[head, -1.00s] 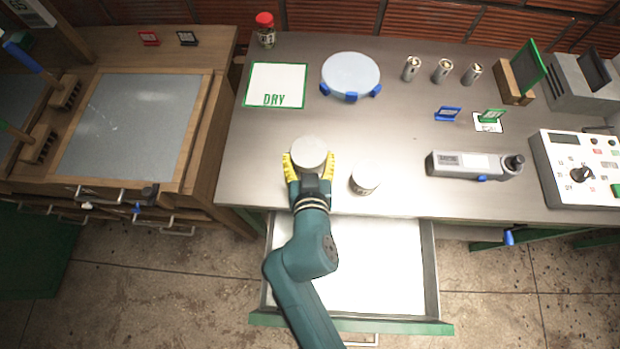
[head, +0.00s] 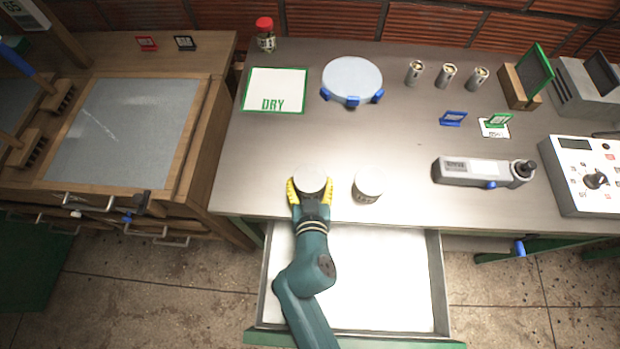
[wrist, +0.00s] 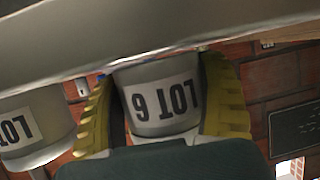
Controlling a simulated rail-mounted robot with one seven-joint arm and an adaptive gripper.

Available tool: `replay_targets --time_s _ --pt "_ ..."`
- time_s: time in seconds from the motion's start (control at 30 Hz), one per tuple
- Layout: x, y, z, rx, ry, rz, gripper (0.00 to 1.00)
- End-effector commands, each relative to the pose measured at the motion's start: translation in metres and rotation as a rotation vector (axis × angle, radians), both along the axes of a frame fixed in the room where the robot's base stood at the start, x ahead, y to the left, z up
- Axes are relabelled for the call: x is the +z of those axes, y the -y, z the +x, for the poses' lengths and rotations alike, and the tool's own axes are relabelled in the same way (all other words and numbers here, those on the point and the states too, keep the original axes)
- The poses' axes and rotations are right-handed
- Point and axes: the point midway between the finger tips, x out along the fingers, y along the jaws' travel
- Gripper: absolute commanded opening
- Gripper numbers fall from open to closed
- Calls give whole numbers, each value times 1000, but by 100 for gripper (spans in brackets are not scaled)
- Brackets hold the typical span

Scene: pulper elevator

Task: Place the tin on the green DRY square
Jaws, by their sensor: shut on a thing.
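My gripper (head: 311,192) is shut on a pale round tin (head: 311,180), with its yellow fingers on either side. It is near the front edge of the steel bench, above the open drawer's left part. In the wrist view, the held tin (wrist: 162,100) has a white LOT label and appears upside down. I cannot tell whether its base touches the bench. A second similar tin (head: 370,183) stands just right of it, apart from the fingers. The green-bordered DRY square (head: 275,91) lies at the bench's back left and is empty.
A white disc on blue feet (head: 352,80) stands right of the square, and a red-capped jar (head: 265,35) stands behind it. Small metal cylinders (head: 446,75) and a grey instrument (head: 482,171) are to the right. An open drawer (head: 400,285) juts out in front. Bench between tin and square is clear.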

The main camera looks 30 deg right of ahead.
Motion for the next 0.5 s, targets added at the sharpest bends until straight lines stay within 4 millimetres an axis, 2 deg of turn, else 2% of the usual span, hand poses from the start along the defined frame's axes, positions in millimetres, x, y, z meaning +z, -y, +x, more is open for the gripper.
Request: replay_targets --time_s 0.2,0.37,0.4,0.5 --pt "2 0 1 1 3 0 35" --pt "-4 0 1 1 2 -1 35" --pt "-5 0 0 0 0 0 78" --pt "-4 0 0 0 0 0 97"
